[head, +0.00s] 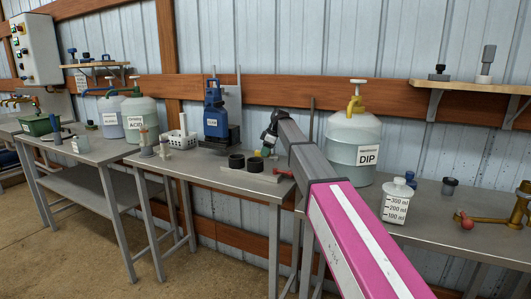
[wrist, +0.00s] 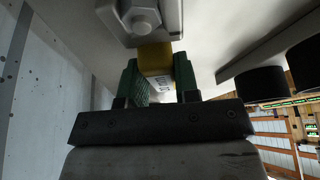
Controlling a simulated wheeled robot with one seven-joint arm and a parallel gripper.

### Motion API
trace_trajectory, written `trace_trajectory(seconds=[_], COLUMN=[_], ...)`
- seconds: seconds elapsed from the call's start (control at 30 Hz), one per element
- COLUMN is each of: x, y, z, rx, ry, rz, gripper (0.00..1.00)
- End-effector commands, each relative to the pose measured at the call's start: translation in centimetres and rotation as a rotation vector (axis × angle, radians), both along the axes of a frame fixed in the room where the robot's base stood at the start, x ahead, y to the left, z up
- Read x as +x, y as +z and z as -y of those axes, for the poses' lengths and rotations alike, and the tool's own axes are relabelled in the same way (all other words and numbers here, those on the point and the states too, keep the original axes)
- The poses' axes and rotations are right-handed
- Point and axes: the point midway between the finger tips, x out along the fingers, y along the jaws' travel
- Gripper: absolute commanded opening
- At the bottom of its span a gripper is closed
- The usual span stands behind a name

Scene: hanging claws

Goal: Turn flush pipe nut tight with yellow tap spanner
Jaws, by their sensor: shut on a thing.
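My gripper (wrist: 157,80) has green fingers and is shut on a yellow block-like piece with a white printed label, probably the yellow tap spanner (wrist: 155,57). A grey metal part with a hexagonal head (wrist: 145,20) shows just beyond the yellow piece in the wrist view; I cannot tell whether it belongs to the spanner or is separate. In the head view my gripper (head: 268,142) is over the middle bench near the wall, small and partly hidden by my arm. I cannot make out the flush pipe nut for certain in either view.
Two black cups (head: 236,161) stand on the middle bench (head: 205,172), close to my gripper. Brass pipework (head: 490,219) is on the right bench.

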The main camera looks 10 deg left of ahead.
Motion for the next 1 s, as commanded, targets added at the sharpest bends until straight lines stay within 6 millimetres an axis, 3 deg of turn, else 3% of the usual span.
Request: trace_trajectory(seconds=[0.47,0.83,1.0], x=[1.0,1.1,1.6], y=[0.0,0.0,0.0], z=[0.1,0.2,0.4], rx=[0.0,0.0,0.001], ry=[-0.196,-0.221,-0.329], rz=[0.0,0.0,0.0], gripper=[0.0,0.0,0.0])
